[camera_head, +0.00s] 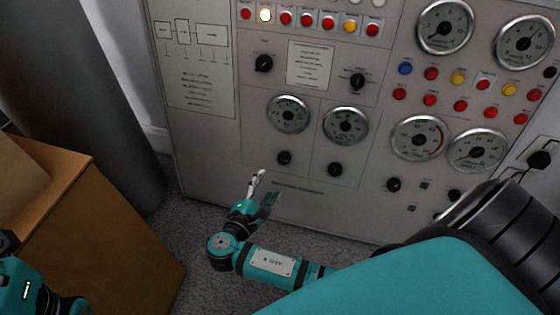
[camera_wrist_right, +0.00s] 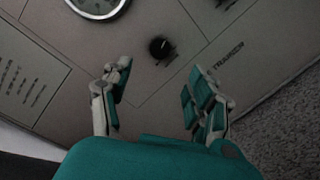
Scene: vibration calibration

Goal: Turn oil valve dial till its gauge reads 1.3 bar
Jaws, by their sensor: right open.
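The grey control panel (camera_head: 225,145) carries two lower gauges, a left gauge (camera_head: 289,114) and a right gauge (camera_head: 345,125). A black dial (camera_head: 284,157) sits under the left gauge, and another black dial (camera_head: 335,169) sits under the right one. No oil label is legible, and the gauge readings are too small to read. My right gripper (camera_head: 265,187) is open and empty, below and left of the left dial, apart from it. In the right wrist view that dial (camera_wrist_right: 161,48) lies beyond the gap between the open fingers (camera_wrist_right: 157,88). My left gripper is only partly visible at the lower left.
A brown cabinet (camera_head: 120,225) stands at the left, beside a dark grey column (camera_head: 85,90). More gauges, such as one at the upper right (camera_head: 445,25), and red buttons (camera_head: 430,73) cover the panel. Grey carpet (camera_head: 205,285) lies below it.

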